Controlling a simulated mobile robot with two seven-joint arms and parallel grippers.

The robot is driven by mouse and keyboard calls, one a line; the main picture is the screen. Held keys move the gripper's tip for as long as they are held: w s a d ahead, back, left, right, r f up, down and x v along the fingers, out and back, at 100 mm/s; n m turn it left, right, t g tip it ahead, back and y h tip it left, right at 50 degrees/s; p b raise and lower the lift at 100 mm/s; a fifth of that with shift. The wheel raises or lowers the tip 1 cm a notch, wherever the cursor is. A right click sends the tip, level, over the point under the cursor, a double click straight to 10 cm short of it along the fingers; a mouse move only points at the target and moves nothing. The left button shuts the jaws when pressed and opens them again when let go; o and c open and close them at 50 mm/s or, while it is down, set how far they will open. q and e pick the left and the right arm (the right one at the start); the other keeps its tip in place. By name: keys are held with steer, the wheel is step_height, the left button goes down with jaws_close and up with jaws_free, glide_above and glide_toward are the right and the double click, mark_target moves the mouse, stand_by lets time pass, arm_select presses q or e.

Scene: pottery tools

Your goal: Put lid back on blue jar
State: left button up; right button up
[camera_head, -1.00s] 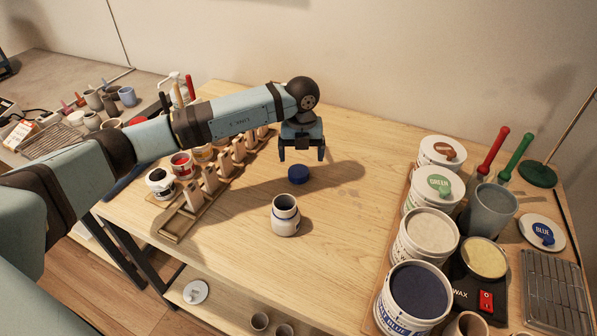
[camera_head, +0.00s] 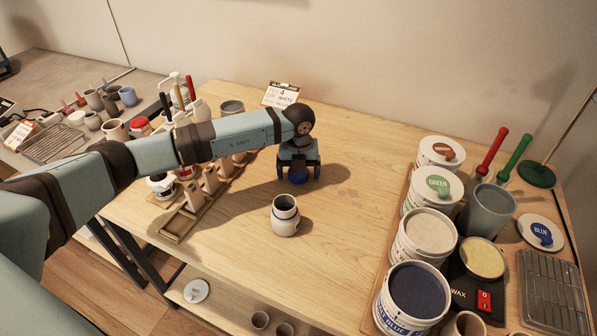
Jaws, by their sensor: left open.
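My right gripper is not in view.
Large glaze buckets, including an open dark blue one (camera_head: 414,294), fill the right side. A flat lid marked BLUE (camera_head: 541,232) lies at far right. The table between is clear.

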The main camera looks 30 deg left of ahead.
mark_target(299, 172)
arm_select(q)
steer(key=c, duration=1)
steer(key=shift+r, duration=0.1)
step_height(299, 172, up, 20)
steer(key=shift+b, duration=0.45)
